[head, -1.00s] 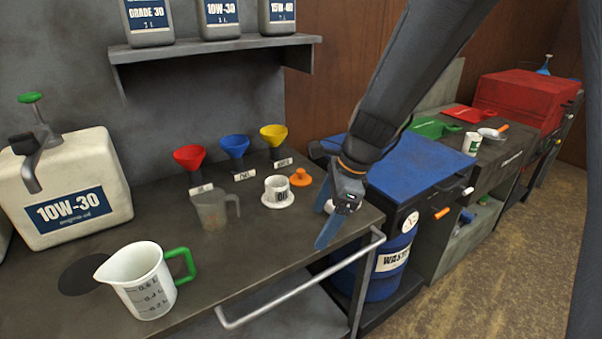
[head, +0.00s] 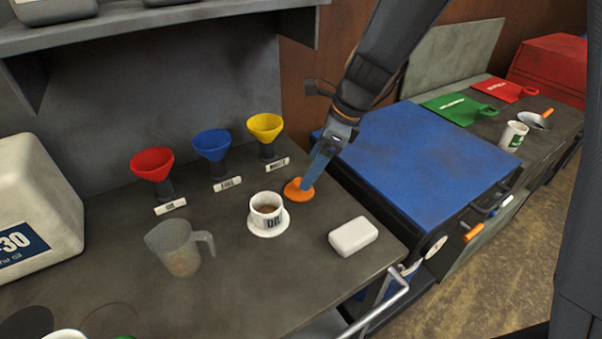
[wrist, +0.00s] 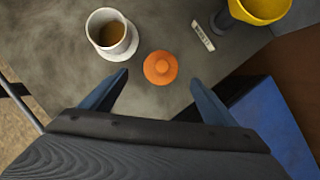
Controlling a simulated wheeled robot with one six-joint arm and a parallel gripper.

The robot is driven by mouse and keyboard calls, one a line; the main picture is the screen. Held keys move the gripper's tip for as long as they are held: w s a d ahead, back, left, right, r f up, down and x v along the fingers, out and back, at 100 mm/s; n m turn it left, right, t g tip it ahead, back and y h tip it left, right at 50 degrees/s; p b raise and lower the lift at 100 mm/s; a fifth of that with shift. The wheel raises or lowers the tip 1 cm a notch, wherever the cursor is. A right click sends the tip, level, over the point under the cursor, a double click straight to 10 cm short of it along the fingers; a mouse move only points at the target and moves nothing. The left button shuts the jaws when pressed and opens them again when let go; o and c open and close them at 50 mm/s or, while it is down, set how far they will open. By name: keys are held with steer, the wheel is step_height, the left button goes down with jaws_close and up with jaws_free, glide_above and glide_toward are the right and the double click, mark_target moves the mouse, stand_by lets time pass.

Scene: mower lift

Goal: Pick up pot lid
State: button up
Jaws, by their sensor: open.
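The orange pot lid (head: 293,190) lies flat on the dark workbench, right of the white oil cup and in front of the yellow funnel. In the wrist view the round lid (wrist: 160,67), with its raised knob, sits ahead of and between my two fingertips. My gripper (head: 318,165) is open and empty. In the head view its blue finger overlaps the lid's right side. The wrist view shows my gripper (wrist: 159,80) with its fingers spread wider than the lid. I cannot tell how high above the bench the fingertips are.
The white cup (head: 266,210) with brown liquid stands on a saucer close left of the lid. A white block (head: 353,236) lies to the right. Red (head: 152,163), blue (head: 212,145) and yellow (head: 265,127) funnels stand behind. A measuring jug (head: 178,247) stands left.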

mark_target(300, 180)
steer(key=shift+w+a+f, duration=0.1)
steer(key=shift+w+f, duration=0.1)
steer(key=shift+f, duration=0.05)
steer(key=x, duration=0.4)
steer(key=p+x, duration=0.1)
steer(key=x, duration=0.2)
steer(key=shift+a, duration=0.35)
steer(key=c, duration=1.1)
